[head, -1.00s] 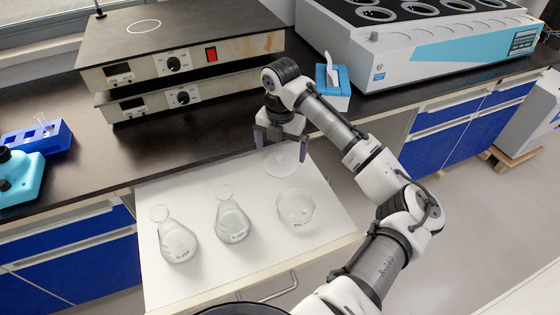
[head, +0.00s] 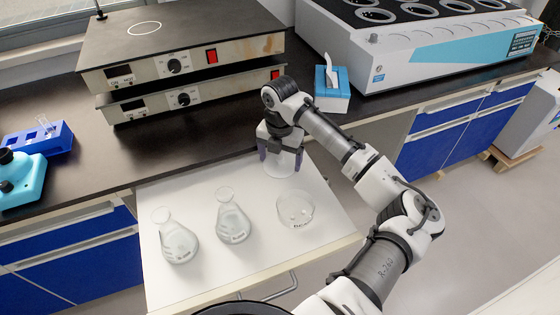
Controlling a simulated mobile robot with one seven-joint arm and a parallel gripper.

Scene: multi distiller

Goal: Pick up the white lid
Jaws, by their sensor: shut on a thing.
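The white lid (head: 279,170) is a pale, round, see-through disc near the back right of the white pull-out board. My gripper (head: 281,158) points down at it from above, with its two dark fingers on either side of the lid's middle. The gripper is shut on the lid. The lid's knob is hidden between the fingers. I cannot tell whether the lid is clear of the board.
A glass dish (head: 295,209) stands just in front of the lid on the white board (head: 200,285). Two flasks, one at the left (head: 177,240) and one in the middle (head: 232,220), stand to its left. Stacked hotplates (head: 185,60) and a blue tissue box (head: 332,90) are behind.

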